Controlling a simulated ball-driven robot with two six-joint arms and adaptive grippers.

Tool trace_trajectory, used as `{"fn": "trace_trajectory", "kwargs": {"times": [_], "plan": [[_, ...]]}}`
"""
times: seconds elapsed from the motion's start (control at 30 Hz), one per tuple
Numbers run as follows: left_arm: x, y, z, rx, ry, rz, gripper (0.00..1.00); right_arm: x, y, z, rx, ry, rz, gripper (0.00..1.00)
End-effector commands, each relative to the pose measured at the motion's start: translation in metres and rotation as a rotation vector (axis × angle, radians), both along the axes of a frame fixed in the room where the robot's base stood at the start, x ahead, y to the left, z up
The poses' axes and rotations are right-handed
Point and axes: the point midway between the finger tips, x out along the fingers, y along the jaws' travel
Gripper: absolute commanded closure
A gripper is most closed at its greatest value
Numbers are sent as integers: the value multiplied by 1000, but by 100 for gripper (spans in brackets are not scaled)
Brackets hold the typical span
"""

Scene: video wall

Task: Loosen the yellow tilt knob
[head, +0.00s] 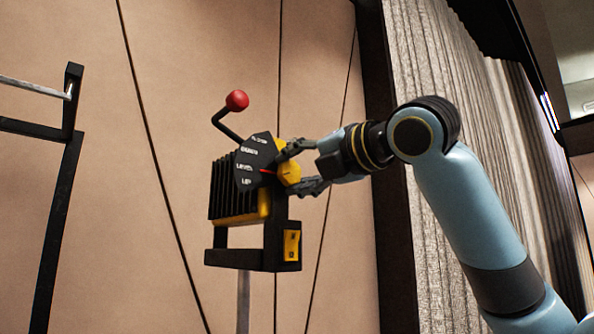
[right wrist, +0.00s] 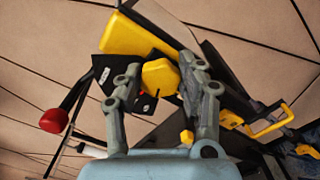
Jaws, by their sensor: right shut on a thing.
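The yellow tilt knob (head: 289,174) sits at the right side of a black dial plate (head: 257,160) on a black and yellow unit. The plate has white labels, among them LEVEL and UP, and a short red mark shows near LEVEL. My right gripper (head: 297,171) reaches in from the right and is shut on the knob, one finger above it and one below. In the right wrist view the knob (right wrist: 160,78) lies between the two fingers (right wrist: 154,88). My left gripper is out of view.
A bent black lever with a red ball (head: 237,100) rises from the unit's upper left. A black bracket with a yellow plate (head: 292,245) is below, over a grey post (head: 243,300). A black frame (head: 55,200) stands at left. Yellow handles (right wrist: 268,122) show in the wrist view.

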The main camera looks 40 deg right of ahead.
Motion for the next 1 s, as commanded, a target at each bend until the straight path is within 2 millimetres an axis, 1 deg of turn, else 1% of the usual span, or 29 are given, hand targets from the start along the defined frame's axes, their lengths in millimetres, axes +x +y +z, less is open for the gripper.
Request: {"fn": "trace_trajectory", "kwargs": {"times": [0.1,0.33,0.87,0.9,1.0], "plan": [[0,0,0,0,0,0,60,0,0,-1,-57,-2,0,94],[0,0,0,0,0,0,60,0,0,-1,-126,-7,0,94],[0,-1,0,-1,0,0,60,0,0,-1,-147,-9,0,94],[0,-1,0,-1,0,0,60,0,0,-1,-146,-9,0,56],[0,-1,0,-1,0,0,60,0,0,0,-146,-9,0,43]]}}
